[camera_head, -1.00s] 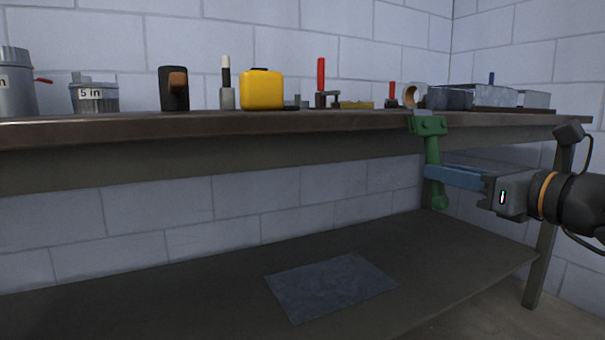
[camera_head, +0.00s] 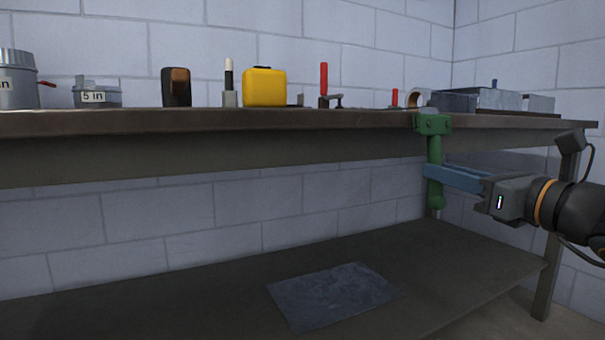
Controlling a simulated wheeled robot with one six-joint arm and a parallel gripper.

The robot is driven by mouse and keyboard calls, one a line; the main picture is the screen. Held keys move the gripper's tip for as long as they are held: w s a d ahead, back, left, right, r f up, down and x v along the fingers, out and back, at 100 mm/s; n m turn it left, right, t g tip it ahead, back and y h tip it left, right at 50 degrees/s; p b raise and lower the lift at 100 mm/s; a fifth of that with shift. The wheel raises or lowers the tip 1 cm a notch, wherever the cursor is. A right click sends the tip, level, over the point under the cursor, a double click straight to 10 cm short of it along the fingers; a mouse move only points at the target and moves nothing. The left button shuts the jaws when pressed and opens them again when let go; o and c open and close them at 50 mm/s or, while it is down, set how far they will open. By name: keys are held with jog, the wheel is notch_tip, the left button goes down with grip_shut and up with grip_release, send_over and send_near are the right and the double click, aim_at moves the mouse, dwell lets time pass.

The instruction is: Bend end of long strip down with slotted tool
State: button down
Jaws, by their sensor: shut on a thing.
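My gripper (camera_head: 440,176) comes in from the right, its blue fingers shut on the handle of the green tool (camera_head: 435,150). The tool stands upright, with its wide head on top and its rounded handle end below the fingers. The head is at the front edge of the workbench (camera_head: 250,124), near the right part of the bench. A small grey piece shows just above the head. I cannot tell whether it is the end of the long strip, or whether it sits in the tool's slot.
A dark sheet (camera_head: 333,294) lies on the lower shelf. A bench leg (camera_head: 557,225) stands close to my arm.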

jog(key=shift+w, duration=0.15)
jog(key=shift+w+a+f+t+b, duration=0.1)
jog(key=shift+w+a+t+b, duration=0.2)
jog(key=shift+b, duration=0.75)
jog(key=shift+w+d, duration=0.1)
jog(key=shift+w, duration=0.15)
jog(key=shift+w+b, duration=0.1)
jog(key=shift+b, duration=0.4)
jog(key=shift+w+a+t+y+b, duration=0.2)
jog(key=shift+w+t+y+b, duration=0.25)
jog(key=shift+b, duration=0.4)
jog(key=shift+s+d+r+g+h+p, duration=0.15)
jog(key=shift+s+r+g+h+p, duration=0.25)
jog(key=shift+p, duration=1.55)
jog(key=shift+s+d+r+g+h+p, duration=0.15)
jog(key=shift+s+g+p, duration=0.35)
jog(key=shift+p, duration=1.4)
